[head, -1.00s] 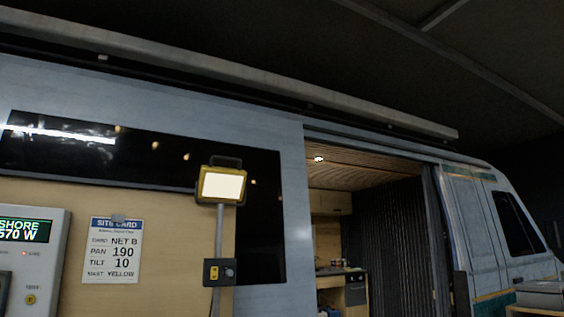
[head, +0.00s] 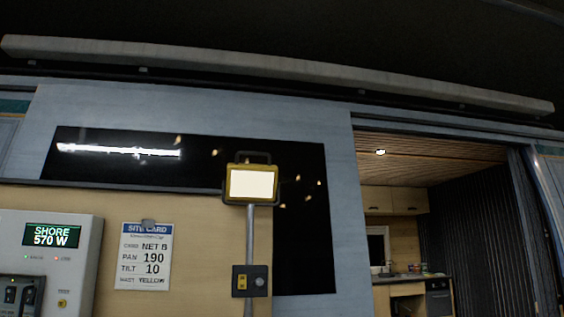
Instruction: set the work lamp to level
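The work lamp (head: 251,184) is a yellow-framed light with a bright, lit face and a dark handle on top. It stands on a grey pole (head: 249,235) in front of the van's dark window. Its face points roughly toward me and looks about upright; I cannot tell its exact tilt. Neither of my grippers shows in the head view.
A shore power panel (head: 55,250) reading 570 W is at the left. A site card (head: 144,256) beside it reads NET B, PAN 190, TILT 10, MAST YELLOW. The van's side door is open at right, showing a kitchen counter (head: 415,280). An awning rail (head: 280,75) runs above.

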